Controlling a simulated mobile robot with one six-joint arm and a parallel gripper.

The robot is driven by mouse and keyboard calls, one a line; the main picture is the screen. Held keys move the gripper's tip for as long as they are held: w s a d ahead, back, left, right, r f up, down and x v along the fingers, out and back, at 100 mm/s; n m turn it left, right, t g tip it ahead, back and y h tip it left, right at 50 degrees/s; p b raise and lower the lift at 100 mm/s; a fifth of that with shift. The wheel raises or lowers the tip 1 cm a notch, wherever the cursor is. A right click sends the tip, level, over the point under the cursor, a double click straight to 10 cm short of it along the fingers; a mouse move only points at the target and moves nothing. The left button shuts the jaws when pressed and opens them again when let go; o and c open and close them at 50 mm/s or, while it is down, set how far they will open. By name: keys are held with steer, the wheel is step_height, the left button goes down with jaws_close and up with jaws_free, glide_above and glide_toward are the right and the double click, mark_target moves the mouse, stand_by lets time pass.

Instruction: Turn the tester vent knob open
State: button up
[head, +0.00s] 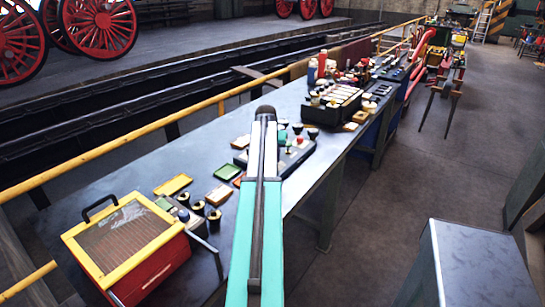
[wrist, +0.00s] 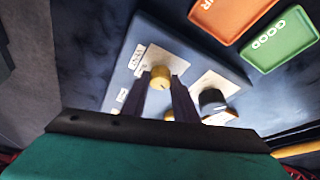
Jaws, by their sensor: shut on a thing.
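The tester (wrist: 118,73) is a blue-grey box with white plates and small labels on its top. A round yellow knob (wrist: 162,74) sits on one plate beside a label that I cannot read surely. My gripper (wrist: 161,86) is shut on this yellow knob, with one dark finger on each side of it. A second, black knob (wrist: 212,98) stands on another plate to the right, apart from the fingers. In the head view the tester (head: 298,158) lies on the long bench, partly hidden by my arm. My gripper's fingers are hidden there.
A green tray marked GOOD (wrist: 284,38) and an orange tray (wrist: 230,14) lie beside the tester. On the bench (head: 130,165) a yellow-framed red box (head: 130,240) stands at the near left. A black rack (head: 335,103) stands farther back. A yellow rail (head: 165,126) runs along the bench.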

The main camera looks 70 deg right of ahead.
steer(key=shift+s+n+t+y, duration=0.15)
steer(key=shift+n+t, duration=0.25)
steer(key=shift+n, duration=0.7)
steer(key=shift+s+n+t+y, duration=0.1)
steer(key=shift+n+t+y, duration=0.25)
steer(key=shift+n, duration=0.75)
steer(key=o, duration=1.1)
steer(key=shift+c, duration=0.2)
steer(key=shift+r, duration=0.1)
steer(key=b+v, duration=0.2)
steer(key=v, duration=1.1)
steer(key=shift+s+a+r, duration=0.2)
steer(key=shift+a+r, duration=0.05)
